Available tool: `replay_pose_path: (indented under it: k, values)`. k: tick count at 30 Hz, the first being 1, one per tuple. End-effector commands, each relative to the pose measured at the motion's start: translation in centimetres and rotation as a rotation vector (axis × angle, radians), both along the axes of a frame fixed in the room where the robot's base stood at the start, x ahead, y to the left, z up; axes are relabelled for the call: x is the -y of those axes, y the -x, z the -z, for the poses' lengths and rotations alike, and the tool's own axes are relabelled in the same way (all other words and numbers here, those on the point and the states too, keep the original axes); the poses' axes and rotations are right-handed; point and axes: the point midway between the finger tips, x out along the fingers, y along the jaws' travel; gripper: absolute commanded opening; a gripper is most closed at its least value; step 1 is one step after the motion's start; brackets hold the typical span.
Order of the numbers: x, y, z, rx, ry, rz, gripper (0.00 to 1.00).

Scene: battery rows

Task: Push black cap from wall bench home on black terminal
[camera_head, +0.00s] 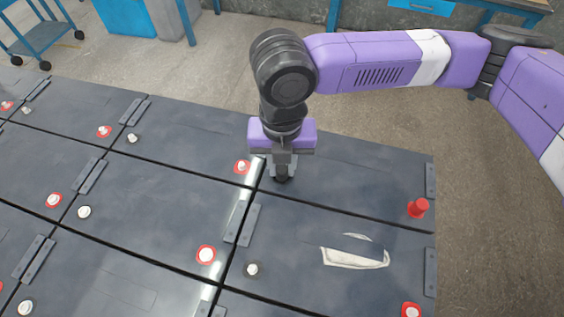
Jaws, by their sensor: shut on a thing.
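My gripper (282,168) points straight down at the left end of a dark battery (350,178) in the row's far right corner. It is shut on a small black cap (281,178), of which only a dark lower part shows beneath the fingers. The cap is at the battery's top face, where the black terminal would be. The terminal itself is hidden under the cap and fingers, so I cannot tell how far the cap is seated. A red cap (418,208) stands at the right end of the same battery.
Other batteries lie to the left and in front, with bare pale posts, some ringed red (206,255) and some dark-based (252,269). A torn white label (355,257) marks the nearer battery. A blue trolley (42,38) and a bench (500,8) stand behind; the floor at right is clear.

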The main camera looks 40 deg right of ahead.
Motion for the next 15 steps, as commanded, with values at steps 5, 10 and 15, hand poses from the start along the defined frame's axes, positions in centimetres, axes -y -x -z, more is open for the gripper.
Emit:
replay_pose_path:
  k: [5, 10, 15]
  values:
    - [0.01, 0.02, 0.28, -0.001, 0.001, 0.0, 0.0]
    - [0.01, 0.02, 0.32, -0.001, 0.0, 0.0, 0.0]
    - [0.0, 0.03, 0.33, -0.001, 0.0, 0.0, 0.24]
